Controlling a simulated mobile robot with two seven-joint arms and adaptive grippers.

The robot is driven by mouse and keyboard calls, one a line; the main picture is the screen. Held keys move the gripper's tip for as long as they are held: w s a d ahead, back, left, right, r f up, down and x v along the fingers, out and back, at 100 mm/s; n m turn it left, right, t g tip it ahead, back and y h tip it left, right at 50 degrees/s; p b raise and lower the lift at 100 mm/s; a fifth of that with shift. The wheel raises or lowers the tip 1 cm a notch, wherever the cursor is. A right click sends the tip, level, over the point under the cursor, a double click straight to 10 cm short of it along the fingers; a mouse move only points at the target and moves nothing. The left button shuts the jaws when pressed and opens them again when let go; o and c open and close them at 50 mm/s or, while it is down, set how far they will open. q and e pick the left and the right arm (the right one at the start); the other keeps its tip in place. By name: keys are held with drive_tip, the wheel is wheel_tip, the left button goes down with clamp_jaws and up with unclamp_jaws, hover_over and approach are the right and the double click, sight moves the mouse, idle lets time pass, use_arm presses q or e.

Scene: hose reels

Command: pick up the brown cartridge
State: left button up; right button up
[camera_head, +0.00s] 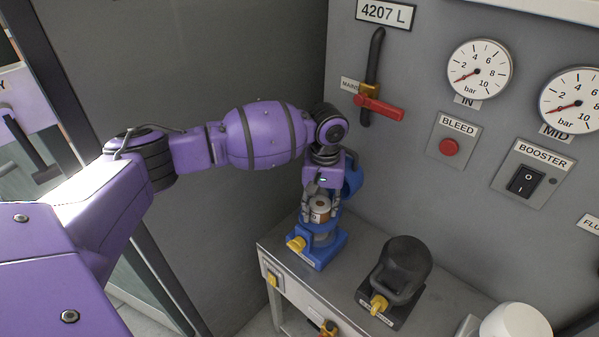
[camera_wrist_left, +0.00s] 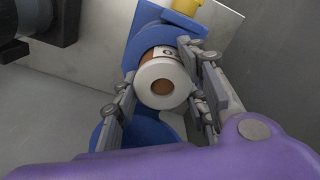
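The brown cartridge (camera_head: 320,208) has a white ring end and a white label. It stands upright in a blue holder (camera_head: 317,256) on the bench. In the left wrist view the cartridge (camera_wrist_left: 162,83) shows end-on, with its brown side and part of the label visible above the ring. My left gripper (camera_head: 321,205) points down over it, one finger on each side. In the left wrist view the fingers (camera_wrist_left: 158,62) straddle the cartridge closely; whether they press on it is not clear. My right gripper is not in view.
A yellow latch (camera_head: 296,244) is on the holder's front. A dark grey housing (camera_head: 402,265) with a yellow latch stands to the right. A red-handled valve (camera_head: 378,106), gauges and switches are on the grey wall behind. A white rounded object (camera_head: 515,322) is at bottom right.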

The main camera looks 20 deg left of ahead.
use_arm(q)
clamp_jaws()
drive_tip(key=shift+r, duration=0.1)
drive_tip(key=shift+r, duration=0.1)
